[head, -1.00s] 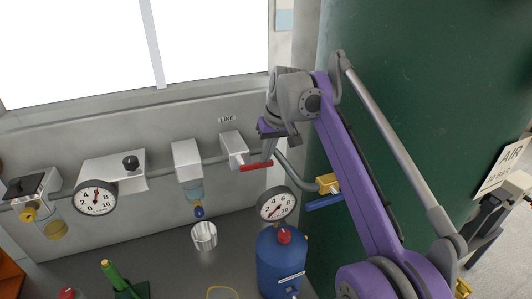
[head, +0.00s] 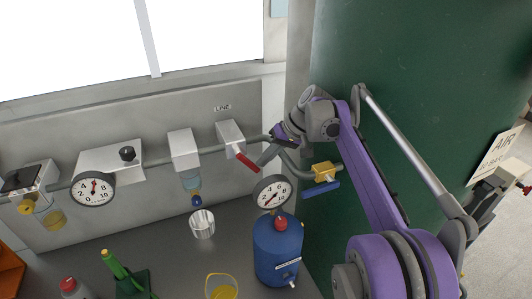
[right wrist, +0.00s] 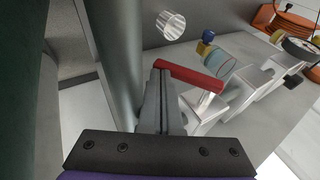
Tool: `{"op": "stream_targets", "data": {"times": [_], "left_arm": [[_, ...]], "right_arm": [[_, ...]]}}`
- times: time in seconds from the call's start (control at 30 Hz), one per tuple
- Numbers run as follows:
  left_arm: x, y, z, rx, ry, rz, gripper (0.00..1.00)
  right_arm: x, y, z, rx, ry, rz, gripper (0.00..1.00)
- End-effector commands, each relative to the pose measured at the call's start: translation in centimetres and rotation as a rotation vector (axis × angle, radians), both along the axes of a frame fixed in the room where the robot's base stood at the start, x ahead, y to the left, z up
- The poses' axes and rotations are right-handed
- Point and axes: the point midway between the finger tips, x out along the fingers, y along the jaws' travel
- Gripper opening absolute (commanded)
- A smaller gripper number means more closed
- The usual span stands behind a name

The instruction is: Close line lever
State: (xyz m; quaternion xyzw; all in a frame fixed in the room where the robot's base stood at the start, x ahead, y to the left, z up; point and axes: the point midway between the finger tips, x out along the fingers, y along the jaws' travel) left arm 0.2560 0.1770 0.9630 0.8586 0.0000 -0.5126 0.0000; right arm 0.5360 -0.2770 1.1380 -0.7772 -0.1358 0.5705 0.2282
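The line lever is a red handle (head: 243,159) on a grey valve block (head: 230,133) below the LINE label (head: 222,107). In the head view it slants down to the right. Nothing shows between the fingers; exact contact is hard to tell. My left gripper is out of view.
A yellow valve with a blue handle (head: 321,188) sits right of the gripper. A gauge (head: 272,192) and blue tank (head: 278,250) stand below. A metal cup (head: 202,224) is on the bench. A large green column (head: 400,60) rises behind my arm.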

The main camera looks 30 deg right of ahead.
Motion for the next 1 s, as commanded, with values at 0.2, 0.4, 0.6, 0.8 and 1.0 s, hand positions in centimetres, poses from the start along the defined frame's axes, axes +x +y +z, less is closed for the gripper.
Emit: {"op": "stream_targets", "data": {"times": [0.2,0.4,0.6,0.8,1.0], "left_arm": [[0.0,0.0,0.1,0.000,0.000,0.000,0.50],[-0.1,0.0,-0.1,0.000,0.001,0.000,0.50],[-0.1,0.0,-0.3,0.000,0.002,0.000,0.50],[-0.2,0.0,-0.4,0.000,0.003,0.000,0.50],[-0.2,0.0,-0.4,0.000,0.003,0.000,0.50]], "right_arm": [[0.0,0.7,-1.4,-0.001,0.000,0.002,0.00],[0.1,1.4,-2.5,-0.001,0.001,0.001,0.00],[0.1,1.9,-3.2,0.127,-0.007,-0.001,0.00],[0.1,2.5,-3.5,0.133,-0.007,0.001,0.00],[0.2,2.7,-3.7,0.132,-0.008,0.001,0.00]]}}
